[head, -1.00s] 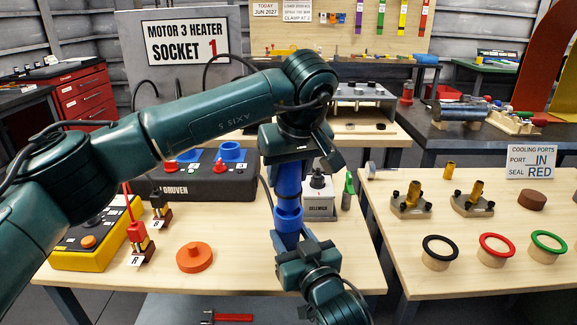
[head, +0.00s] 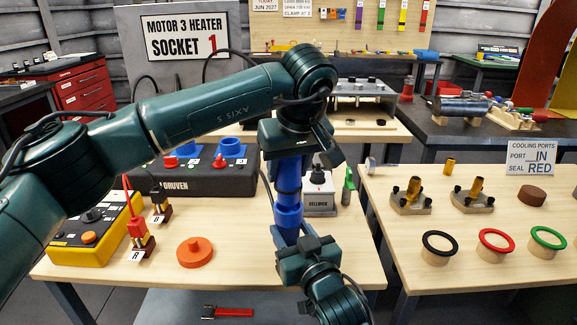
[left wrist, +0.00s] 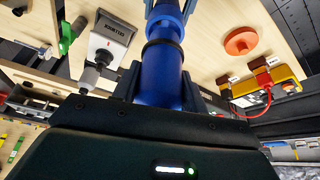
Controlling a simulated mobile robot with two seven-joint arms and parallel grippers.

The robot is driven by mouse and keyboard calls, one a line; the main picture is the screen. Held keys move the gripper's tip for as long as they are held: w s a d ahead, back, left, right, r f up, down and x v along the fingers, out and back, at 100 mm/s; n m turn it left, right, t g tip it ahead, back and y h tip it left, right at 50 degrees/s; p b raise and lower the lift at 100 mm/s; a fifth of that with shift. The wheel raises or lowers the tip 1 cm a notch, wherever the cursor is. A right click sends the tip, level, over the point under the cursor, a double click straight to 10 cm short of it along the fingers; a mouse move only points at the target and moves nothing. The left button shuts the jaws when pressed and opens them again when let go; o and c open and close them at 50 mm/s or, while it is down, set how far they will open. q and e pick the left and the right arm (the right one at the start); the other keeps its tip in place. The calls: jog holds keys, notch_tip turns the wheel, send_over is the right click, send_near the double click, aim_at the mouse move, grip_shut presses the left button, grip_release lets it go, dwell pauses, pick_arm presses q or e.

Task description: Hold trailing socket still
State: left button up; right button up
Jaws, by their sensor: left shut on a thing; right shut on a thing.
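My left gripper (head: 287,150) is shut on the upper part of an upright blue connector (head: 288,174), which hangs pointing down above the table. Below it, in line, is the blue trailing socket (head: 289,214), held from below by my right gripper (head: 294,240), which is shut on it. The two blue parts appear to meet end to end near a dark ring; how deep they fit cannot be told. The left wrist view shows the blue connector body (left wrist: 160,85) coming out of the left jaws, with the dark ring and more blue (left wrist: 166,14) beyond.
A grey-white box with a black knob (head: 318,195) stands just right of the blue parts, with a green item (head: 348,187) beside it. An orange disc (head: 195,252), a yellow control box (head: 92,235) and red and dark plugs are left. The front table edge is clear.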

aim_at(288, 185)
pick_arm(q)
jog(key=shift+f, duration=2.05)
jog(key=o, duration=1.1)
jog(key=shift+o, duration=0.2)
jog(key=v, duration=1.2)
pick_arm(e)
jog(key=o, duration=1.2)
jog(key=shift+c, duration=0.2)
